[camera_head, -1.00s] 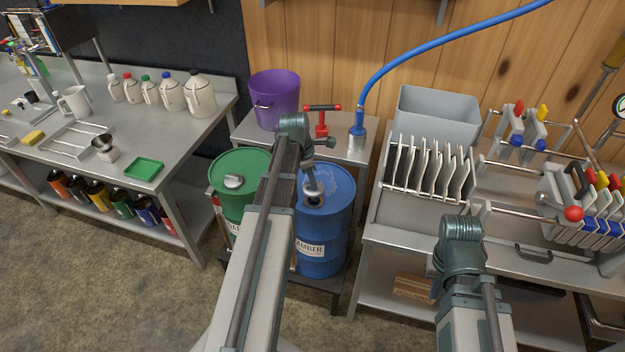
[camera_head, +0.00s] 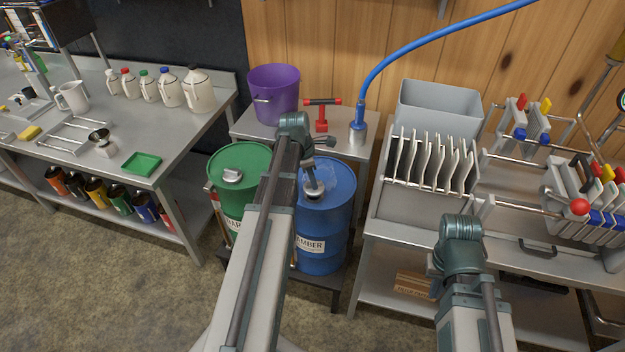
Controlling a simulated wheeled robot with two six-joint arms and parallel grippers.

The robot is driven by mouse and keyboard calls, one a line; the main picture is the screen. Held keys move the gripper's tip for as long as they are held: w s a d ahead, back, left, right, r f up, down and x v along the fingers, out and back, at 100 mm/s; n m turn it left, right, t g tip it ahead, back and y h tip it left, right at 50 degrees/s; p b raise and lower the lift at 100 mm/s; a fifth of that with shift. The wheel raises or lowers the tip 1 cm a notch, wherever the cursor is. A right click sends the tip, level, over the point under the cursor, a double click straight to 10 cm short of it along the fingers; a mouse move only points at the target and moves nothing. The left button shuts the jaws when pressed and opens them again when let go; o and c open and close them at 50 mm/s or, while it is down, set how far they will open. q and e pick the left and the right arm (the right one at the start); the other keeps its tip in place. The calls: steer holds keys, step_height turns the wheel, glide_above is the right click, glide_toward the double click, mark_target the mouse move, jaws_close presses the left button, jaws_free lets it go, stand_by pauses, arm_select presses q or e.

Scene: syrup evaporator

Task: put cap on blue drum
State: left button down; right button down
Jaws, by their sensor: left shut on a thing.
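The blue drum (camera_head: 322,225) stands upright on a low dark stand, labelled "AMBER". My left arm reaches in over it from the front. My left gripper (camera_head: 313,183) points down at the drum's top and is shut on a small grey cap (camera_head: 314,192). The cap is at the drum's opening and covers most of it. I cannot tell whether the cap touches the rim. The green drum (camera_head: 238,178), with a grey cap on its top, stands just left, partly behind my left arm. My right arm is at the lower right; its gripper's fingers are hidden.
A steel bench with a rack of plates (camera_head: 430,165) stands close on the right.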

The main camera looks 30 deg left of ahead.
arm_select(q)
steer(key=shift+s+b+x, duration=0.2)
steer(key=shift+b+x, duration=1.15)
steer(key=shift+b, duration=0.05)
stand_by(1.3)
steer(key=shift+a+f, duration=0.1)
steer(key=shift+a, duration=0.1)
steer(key=m, duration=0.4)
steer(key=shift+w+m+g+h, duration=0.15)
steer(key=shift+m+g+h, duration=0.15)
steer(key=shift+m+g, duration=0.1)
steer(key=shift+m, duration=0.5)
steer(key=m+g, duration=0.1)
steer(key=m, duration=0.4)
steer(key=shift+f, duration=0.1)
steer(key=shift+m, duration=0.4)
